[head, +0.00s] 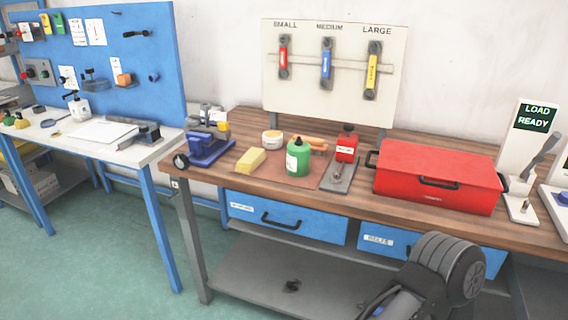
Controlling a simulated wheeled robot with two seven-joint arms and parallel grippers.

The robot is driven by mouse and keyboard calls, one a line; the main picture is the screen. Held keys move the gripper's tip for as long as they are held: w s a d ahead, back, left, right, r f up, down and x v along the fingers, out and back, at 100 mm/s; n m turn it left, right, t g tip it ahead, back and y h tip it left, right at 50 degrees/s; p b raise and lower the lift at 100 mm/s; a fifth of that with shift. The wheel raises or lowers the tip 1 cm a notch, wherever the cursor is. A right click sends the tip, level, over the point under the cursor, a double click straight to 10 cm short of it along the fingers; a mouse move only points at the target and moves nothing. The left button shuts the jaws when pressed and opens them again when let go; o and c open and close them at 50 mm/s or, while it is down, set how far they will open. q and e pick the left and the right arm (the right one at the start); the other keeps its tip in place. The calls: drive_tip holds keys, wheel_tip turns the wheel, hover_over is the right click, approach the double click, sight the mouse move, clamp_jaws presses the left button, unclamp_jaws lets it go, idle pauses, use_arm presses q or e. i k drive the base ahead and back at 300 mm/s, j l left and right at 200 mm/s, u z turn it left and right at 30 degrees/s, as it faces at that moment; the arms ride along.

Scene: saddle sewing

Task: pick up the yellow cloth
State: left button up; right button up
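The yellow cloth (250,161) lies on the left part of the wooden workbench, looking like a small folded yellow block on a brown mat. It sits between the blue clamp-like tool and the green bottle, and nothing covers it. Part of my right arm shows at the lower right, in front of the bench, well apart from the cloth. Its gripper fingers cannot be made out. My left gripper is not in the picture.
Close to the cloth stand a blue tool (208,148), a white round tub (272,140) and a green bottle (298,157). A wooden bench (215,175) has blue drawers (286,219) below.

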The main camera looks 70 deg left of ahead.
sight(254, 156)
drive_tip(key=u, duration=2.6)
